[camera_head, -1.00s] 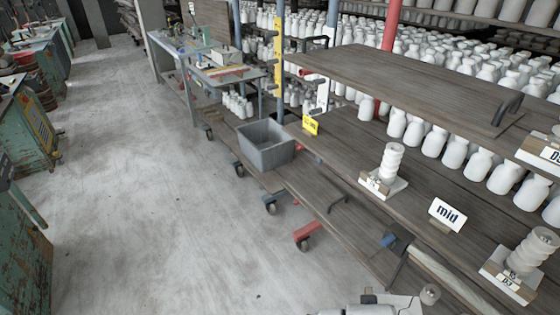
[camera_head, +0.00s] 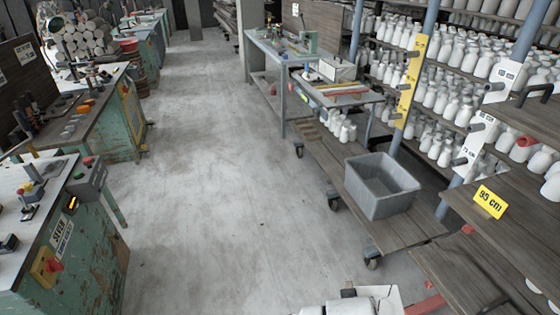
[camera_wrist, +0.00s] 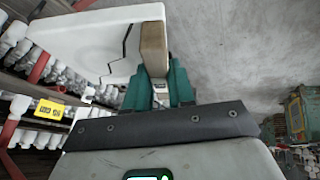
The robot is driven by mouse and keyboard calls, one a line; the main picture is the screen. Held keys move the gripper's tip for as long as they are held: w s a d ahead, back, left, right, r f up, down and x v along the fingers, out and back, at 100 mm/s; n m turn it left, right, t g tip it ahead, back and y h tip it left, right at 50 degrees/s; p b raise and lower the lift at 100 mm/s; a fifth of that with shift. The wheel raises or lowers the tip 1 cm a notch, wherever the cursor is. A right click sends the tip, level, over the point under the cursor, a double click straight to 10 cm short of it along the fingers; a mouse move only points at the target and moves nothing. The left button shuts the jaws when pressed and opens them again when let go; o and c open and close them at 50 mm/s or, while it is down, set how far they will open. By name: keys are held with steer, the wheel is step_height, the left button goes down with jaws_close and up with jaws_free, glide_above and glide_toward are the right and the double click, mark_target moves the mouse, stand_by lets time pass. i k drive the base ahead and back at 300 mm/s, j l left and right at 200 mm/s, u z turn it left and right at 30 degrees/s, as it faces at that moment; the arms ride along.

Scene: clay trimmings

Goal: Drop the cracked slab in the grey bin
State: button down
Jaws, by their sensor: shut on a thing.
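The cracked slab (camera_wrist: 85,42) is a flat white piece with a dark zigzag crack. A tan block-like part sits at its right end, at my gripper. My gripper (camera_wrist: 158,88), with green fingers, is shut on this end, and the slab extends left in the wrist view. In the head view, a pale piece of the slab (camera_head: 385,297) shows at the bottom edge, beside my arm; the fingers cannot be made out there. The grey bin (camera_head: 368,205) is an open rectangular tub on a low wooden deck, right of centre. The slab is apart from the bin.
The low wooden deck (camera_head: 415,232) has caster wheels. A yellow "95 cm" sign (camera_head: 490,201) stands on a higher shelf at right. White bottles (camera_head: 440,150) fill racks behind. Green machine cabinets (camera_head: 75,260) line the left. The grey floor (camera_head: 215,200) between is clear.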

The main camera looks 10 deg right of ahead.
mark_target(378, 185)
steer(key=i, duration=1.6)
steer(key=i+z, duration=0.2)
steer(key=i, duration=0.25)
steer(key=i+j+z, duration=0.25)
steer(key=i, duration=0.15)
steer(key=i+j+z, duration=0.2)
steer(key=i, duration=0.25)
steer(key=i+j+z, duration=0.25)
steer(key=i, duration=0.15)
